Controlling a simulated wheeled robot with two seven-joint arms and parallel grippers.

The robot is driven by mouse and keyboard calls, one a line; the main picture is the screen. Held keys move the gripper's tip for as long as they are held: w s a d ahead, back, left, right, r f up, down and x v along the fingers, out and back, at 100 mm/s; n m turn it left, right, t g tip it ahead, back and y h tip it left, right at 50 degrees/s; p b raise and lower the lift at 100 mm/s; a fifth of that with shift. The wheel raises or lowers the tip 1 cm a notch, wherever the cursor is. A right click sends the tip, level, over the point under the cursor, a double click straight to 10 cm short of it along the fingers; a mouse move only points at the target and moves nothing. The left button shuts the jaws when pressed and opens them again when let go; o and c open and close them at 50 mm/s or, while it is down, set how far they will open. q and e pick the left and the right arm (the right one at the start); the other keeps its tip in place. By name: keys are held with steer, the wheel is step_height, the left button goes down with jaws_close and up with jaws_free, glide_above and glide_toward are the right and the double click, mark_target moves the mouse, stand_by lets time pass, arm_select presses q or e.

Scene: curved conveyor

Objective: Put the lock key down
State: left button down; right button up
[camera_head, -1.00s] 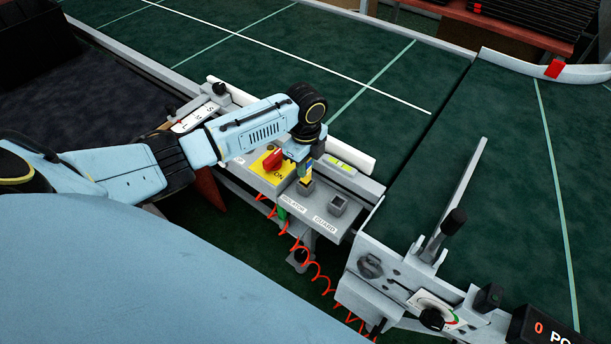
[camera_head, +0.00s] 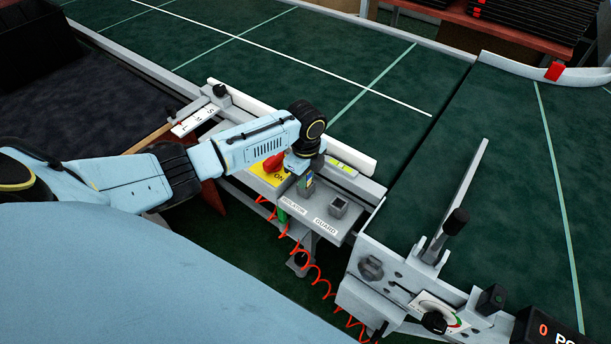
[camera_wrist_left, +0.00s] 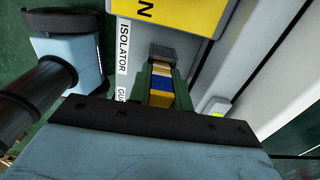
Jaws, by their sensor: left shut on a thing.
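The lock key (camera_wrist_left: 162,84), a small piece with yellow, blue and white bands, is held between the green fingers of my left gripper (camera_wrist_left: 160,88). In the head view, my left gripper (camera_head: 305,184) points down at the grey panel (camera_head: 318,217) by the ISOLATOR label. A grey square block (camera_wrist_left: 163,52) stands at the key's far end in the wrist view; I cannot tell whether the key sits in it. A square lock socket (camera_head: 338,206) stands by the GUARD label, right of the gripper. My right gripper is not in view.
A red knob (camera_head: 273,163) on a yellow ON plate (camera_head: 259,174) sits left of the gripper, partly behind my arm. A red coiled cord (camera_head: 315,270) hangs below the panel. A lever (camera_head: 455,222) stands at right. The green conveyor (camera_head: 330,65) behind is clear.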

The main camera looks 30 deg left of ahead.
arm_select(q)
steer(key=c, duration=1.6)
jaws_free()
steer(key=shift+s+d+f, duration=0.1)
steer(key=shift+s+f, duration=0.25)
steer(key=shift+f, duration=0.2)
steer(key=shift+o, duration=1.2)
steer(key=shift+f, duration=0.1)
steer(key=shift+o, duration=0.4)
steer(key=shift+w, duration=0.1)
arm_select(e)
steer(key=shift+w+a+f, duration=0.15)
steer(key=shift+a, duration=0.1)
arm_select(q)
steer(key=shift+r, duration=0.5)
steer(key=r+p, duration=0.1)
steer(key=r, duration=0.4)
steer(key=r+p, duration=0.1)
steer(key=r, duration=0.5)
steer(key=shift+w+r+p, duration=0.2)
steer(key=shift+r+p, duration=0.1)
steer(key=shift+p, duration=0.1)
steer(key=shift+r, duration=0.5)
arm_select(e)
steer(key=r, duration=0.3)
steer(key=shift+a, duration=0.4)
